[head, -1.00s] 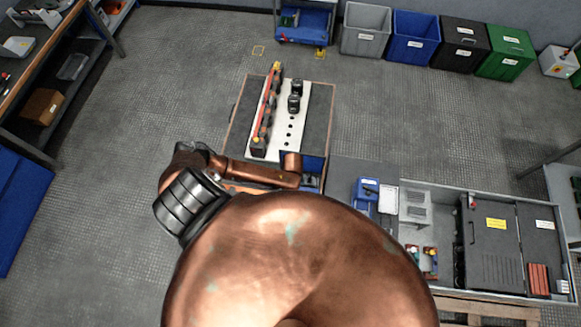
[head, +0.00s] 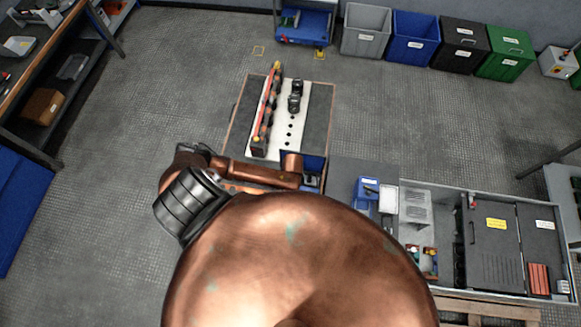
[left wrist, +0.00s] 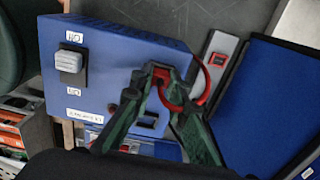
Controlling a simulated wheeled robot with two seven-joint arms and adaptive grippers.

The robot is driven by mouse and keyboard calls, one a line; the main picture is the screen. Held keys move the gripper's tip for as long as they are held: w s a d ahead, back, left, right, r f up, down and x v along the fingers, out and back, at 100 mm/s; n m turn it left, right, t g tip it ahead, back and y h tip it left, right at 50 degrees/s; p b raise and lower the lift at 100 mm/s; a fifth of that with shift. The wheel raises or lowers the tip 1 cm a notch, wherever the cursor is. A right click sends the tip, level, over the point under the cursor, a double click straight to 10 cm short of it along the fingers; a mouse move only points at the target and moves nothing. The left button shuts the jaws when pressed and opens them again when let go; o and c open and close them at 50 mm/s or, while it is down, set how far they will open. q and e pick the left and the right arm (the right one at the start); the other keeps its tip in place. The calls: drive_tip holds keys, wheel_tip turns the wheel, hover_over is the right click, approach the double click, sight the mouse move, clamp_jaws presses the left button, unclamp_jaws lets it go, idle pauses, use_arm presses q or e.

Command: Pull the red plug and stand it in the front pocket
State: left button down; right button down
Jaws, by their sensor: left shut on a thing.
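In the left wrist view my left gripper (left wrist: 160,82) has green fingers closed on a red plug (left wrist: 162,73). The plug is at the right end of a blue box (left wrist: 110,58). I cannot tell whether it is still seated, as the fingers cover its lower part. Below the fingertips the box face has dark openings (left wrist: 148,121); I cannot tell which is the front pocket. In the head view my copper arm hides the gripper and plug. My right gripper is not in view.
The blue box carries a grey switch (left wrist: 72,61) and white labels. A grey metal piece with a red insert (left wrist: 218,62) lies to its right. In the head view a white strip (head: 290,142) with black parts lies on the bench (head: 318,110); a grey cabinet (head: 492,250) stands right.

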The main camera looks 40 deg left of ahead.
use_arm(q)
drive_tip(key=shift+s+d+f, duration=0.25)
drive_tip(key=shift+s+f, duration=0.35)
drive_tip(key=c, duration=2.2)
unclamp_jaws()
drive_tip(key=shift+c, duration=0.2)
drive_tip(key=o, duration=0.3)
drive_tip(key=shift+w+f, duration=0.15)
drive_tip(key=shift+w, duration=0.1)
drive_tip(key=shift+o, duration=0.7)
drive_tip(key=shift+w+a, duration=0.15)
drive_tip(key=shift+r, duration=0.2)
